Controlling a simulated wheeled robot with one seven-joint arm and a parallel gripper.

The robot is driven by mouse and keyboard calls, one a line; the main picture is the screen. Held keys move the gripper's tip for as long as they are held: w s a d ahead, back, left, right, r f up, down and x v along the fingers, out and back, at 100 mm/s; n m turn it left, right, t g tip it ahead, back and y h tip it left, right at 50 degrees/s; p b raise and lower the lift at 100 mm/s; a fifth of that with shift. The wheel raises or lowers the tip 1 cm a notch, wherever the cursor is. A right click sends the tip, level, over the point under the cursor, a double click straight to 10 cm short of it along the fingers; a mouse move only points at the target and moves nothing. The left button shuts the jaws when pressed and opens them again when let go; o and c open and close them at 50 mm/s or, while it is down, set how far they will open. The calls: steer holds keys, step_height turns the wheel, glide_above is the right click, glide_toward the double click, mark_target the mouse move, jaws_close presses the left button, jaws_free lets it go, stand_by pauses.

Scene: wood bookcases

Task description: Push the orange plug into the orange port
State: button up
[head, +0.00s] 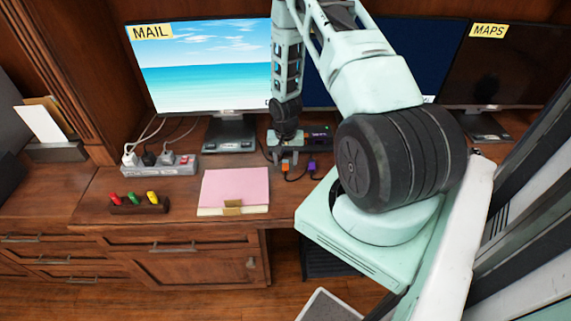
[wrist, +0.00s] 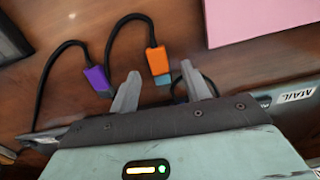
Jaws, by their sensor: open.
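The orange plug (wrist: 158,58) lies on the desk on a black cable, its teal metal end pointing toward my gripper. It also shows in the head view (head: 285,166), just in front of my gripper (head: 287,157). In the wrist view my gripper (wrist: 160,75) is open, with a finger on each side of the plug's metal end. The fingers seem not to touch it; the height between them is unclear. A dark box with purple and orange marks (head: 319,133) stands behind the gripper. I cannot make out the orange port; the arm hides part of that area.
A purple plug (wrist: 97,80) on its own cable lies close to the orange one. A pink notepad (head: 235,187), a power strip (head: 160,166) and a holder with coloured pegs (head: 139,205) are to the left. Monitors (head: 205,70) stand behind.

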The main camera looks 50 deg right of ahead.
steer(key=shift+f, duration=0.65)
jaws_close()
steer(key=shift+r, duration=0.1)
